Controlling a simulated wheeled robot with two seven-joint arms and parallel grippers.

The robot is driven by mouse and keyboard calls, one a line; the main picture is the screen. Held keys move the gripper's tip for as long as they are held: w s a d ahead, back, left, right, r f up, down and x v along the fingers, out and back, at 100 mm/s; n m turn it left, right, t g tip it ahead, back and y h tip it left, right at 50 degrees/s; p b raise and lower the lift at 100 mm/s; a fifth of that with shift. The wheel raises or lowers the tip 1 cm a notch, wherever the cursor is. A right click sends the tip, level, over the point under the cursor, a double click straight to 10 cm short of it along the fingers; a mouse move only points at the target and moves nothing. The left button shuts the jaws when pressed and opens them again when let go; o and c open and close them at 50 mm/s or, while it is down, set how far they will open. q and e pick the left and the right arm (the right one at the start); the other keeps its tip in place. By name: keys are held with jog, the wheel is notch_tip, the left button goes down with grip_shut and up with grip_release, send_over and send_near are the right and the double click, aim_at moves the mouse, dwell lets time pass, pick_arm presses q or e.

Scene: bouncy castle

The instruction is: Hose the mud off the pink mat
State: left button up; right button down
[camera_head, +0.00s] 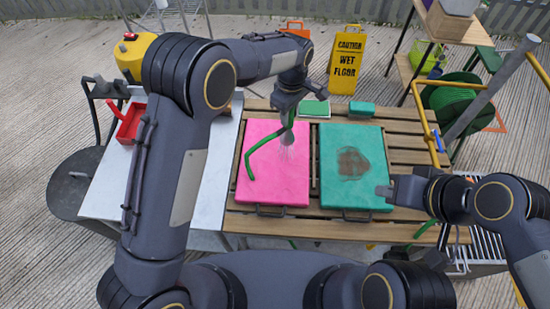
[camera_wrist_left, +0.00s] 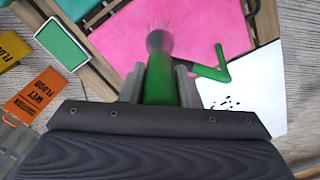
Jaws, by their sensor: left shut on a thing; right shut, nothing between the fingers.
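The pink mat (camera_head: 290,178) lies on the slatted wooden table, and no mud shows on its visible surface. It also shows in the left wrist view (camera_wrist_left: 200,25). My left gripper (camera_head: 288,108) is over its upper part, shut on the green hose nozzle (camera_wrist_left: 158,82). The nozzle's grey head points down at the mat and thin pale water streaks come out of it. The green hose (camera_head: 262,150) bends down to the left over the mat. My right gripper (camera_head: 386,192) is shut and empty at the lower right edge of the teal mat.
The teal mat (camera_head: 350,190) right of the pink one carries a brown mud patch (camera_head: 353,163). A green-and-white pad (camera_head: 314,108) and a teal block (camera_head: 362,108) lie behind the mats. A yellow wet-floor sign (camera_head: 346,62) stands behind; a green hose reel (camera_head: 452,103) is at right.

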pick_arm(q)
jog(key=shift+r+p, duration=0.35)
jog(key=shift+r, duration=3.2)
